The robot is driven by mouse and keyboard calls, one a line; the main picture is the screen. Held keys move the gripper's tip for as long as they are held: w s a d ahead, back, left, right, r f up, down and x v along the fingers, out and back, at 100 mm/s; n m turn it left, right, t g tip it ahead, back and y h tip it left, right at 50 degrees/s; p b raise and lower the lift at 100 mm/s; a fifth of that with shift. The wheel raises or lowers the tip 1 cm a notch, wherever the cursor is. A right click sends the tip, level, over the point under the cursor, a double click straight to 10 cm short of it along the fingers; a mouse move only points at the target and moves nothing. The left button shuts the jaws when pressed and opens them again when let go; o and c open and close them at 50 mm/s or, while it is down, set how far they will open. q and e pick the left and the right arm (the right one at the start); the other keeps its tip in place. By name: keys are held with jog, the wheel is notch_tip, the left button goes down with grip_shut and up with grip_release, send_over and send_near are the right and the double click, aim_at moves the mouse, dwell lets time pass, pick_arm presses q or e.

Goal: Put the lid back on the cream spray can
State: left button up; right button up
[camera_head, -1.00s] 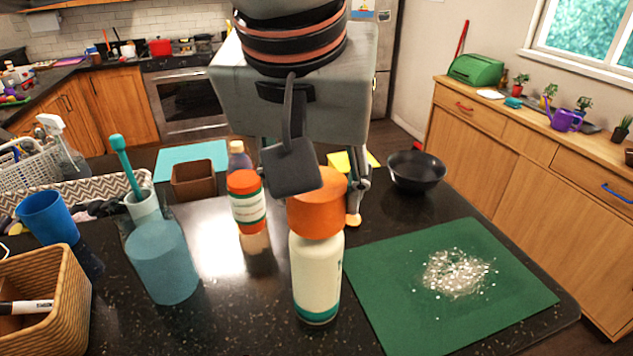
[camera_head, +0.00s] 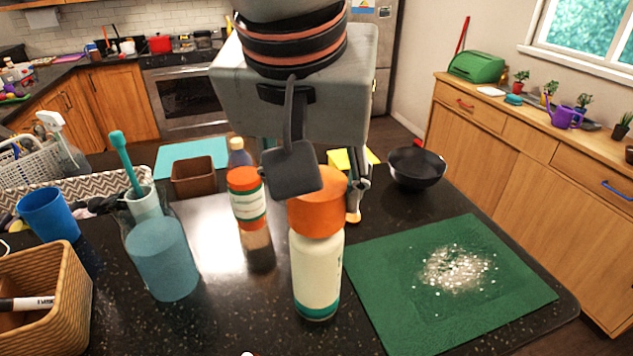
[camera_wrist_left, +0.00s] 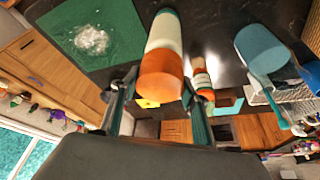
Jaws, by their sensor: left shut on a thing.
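The cream spray can (camera_head: 317,270) stands upright on the dark counter, with a teal band at its foot. The wide orange lid (camera_head: 318,215) is on its top, with no clear gap visible between them. My left gripper (camera_head: 318,185) is above the can and shut on the lid, partly hidden behind its own dark hand part. In the left wrist view, the gripper's fingers (camera_wrist_left: 158,100) stand on both sides of the lid (camera_wrist_left: 161,76), and the can (camera_wrist_left: 165,35) extends beyond it. My right gripper is not in view.
An orange-capped white bottle (camera_head: 248,205) stands close left of the can.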

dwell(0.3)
pick_arm(q)
jog(key=o, duration=0.9)
jog(key=shift+c, duration=0.2)
jog(key=o, duration=0.5)
jog(key=shift+r, duration=0.15)
jog(key=shift+r, duration=3.35)
grip_shut()
